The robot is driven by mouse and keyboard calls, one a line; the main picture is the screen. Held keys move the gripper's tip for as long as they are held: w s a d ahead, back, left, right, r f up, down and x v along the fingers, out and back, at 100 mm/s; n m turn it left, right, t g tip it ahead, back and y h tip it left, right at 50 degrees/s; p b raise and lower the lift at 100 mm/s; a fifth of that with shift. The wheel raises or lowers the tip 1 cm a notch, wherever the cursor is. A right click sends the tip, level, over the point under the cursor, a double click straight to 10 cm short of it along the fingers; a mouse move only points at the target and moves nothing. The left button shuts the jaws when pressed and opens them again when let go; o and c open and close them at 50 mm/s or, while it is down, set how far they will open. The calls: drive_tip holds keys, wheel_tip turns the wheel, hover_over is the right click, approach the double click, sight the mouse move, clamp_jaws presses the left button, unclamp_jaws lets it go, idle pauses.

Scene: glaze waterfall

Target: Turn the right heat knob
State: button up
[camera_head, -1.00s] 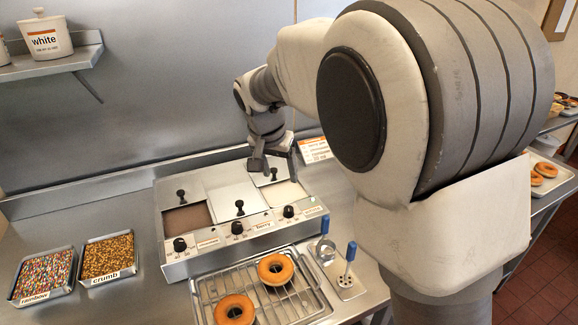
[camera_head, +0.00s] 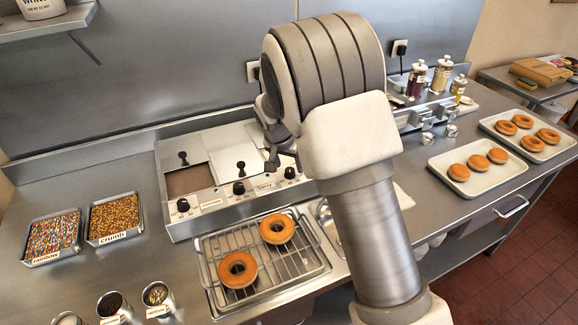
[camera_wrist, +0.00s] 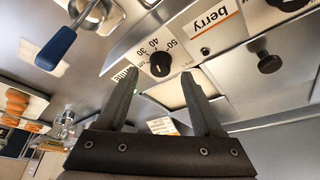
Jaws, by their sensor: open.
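The glaze warmer (camera_head: 215,200) has a row of dark heat knobs along its front. The right heat knob (camera_head: 290,172) is partly crowded by my arm in the head view. In the wrist view the right heat knob (camera_wrist: 160,64) has a dial with 30, 40 and 50, beside the "berry" label (camera_wrist: 214,22). My gripper (camera_wrist: 159,76) is open and empty, with the knob seen between its two fingertips; contact cannot be told. In the head view my gripper (camera_head: 281,160) hangs just above and behind the knob row.
Lids with upright black handles (camera_head: 240,166) stand behind the knobs. A wire rack (camera_head: 262,262) with two donuts lies in front. Topping trays (camera_head: 114,217) are at left. A blue-handled tool (camera_wrist: 57,46) is near the knob in the wrist view. Donut trays (camera_head: 470,182) are at right.

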drive_tip(key=shift+x, duration=1.1)
clamp_jaws()
